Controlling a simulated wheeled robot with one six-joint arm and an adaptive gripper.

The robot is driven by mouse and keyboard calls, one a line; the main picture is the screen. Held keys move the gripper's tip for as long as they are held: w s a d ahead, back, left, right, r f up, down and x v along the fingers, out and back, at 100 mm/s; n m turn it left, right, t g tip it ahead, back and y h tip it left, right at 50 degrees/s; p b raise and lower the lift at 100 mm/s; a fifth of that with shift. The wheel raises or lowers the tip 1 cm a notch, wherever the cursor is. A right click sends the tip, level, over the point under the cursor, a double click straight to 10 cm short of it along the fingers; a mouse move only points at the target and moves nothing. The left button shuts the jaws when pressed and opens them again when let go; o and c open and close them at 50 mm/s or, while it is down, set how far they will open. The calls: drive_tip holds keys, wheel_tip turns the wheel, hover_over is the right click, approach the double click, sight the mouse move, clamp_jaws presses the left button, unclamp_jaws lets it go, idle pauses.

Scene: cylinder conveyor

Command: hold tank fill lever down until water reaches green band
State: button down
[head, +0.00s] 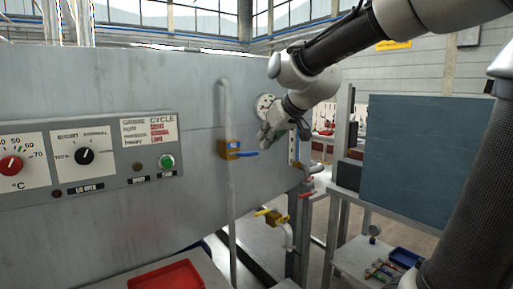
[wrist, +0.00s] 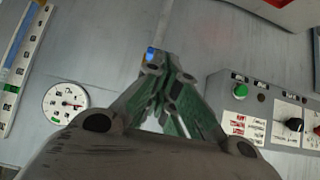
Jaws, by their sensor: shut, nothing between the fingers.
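A brass valve (head: 229,150) sits on the vertical pipe on the grey tank panel. Its blue lever (head: 246,154) points right, roughly level. My gripper (head: 265,139) is shut and empty, just above the lever's right end. In the wrist view the closed fingertips (wrist: 158,62) overlap the small visible blue part of the lever (wrist: 151,53); I cannot tell whether they touch it. A scale strip (wrist: 20,62) with yellow and blue parts runs along the left of the wrist view.
A round dial (head: 266,106) is behind my wrist. The control panel (head: 88,156) with knobs and a green button is on the left. A yellow-handled valve (head: 275,218) and a red-handled valve (head: 307,194) are lower right. A red tray (head: 167,276) lies below.

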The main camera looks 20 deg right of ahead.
drive_tip(key=shift+f+v, duration=0.25)
drive_tip(key=shift+v, duration=1.15)
drive_tip(key=shift+s+d, duration=0.1)
drive_tip(key=shift+s, duration=0.05)
drive_tip(key=s+d+f+m+g+h, duration=0.1)
drive_tip(key=s+d+f, duration=0.2)
drive_tip(key=s, duration=0.5)
drive_tip(key=s+d+f+m+g+h, duration=0.1)
drive_tip(key=s+d+f, duration=0.3)
drive_tip(key=s, duration=0.4)
drive_tip(key=s+d+f+m+g+h, duration=0.1)
drive_tip(key=s+d+f+g, duration=0.2)
drive_tip(key=s+f, duration=0.3)
drive_tip(key=shift+s+d+m, duration=0.25)
drive_tip(key=shift+s+m, duration=0.05)
drive_tip(key=shift+s, duration=0.85)
drive_tip(key=shift+r, duration=0.1)
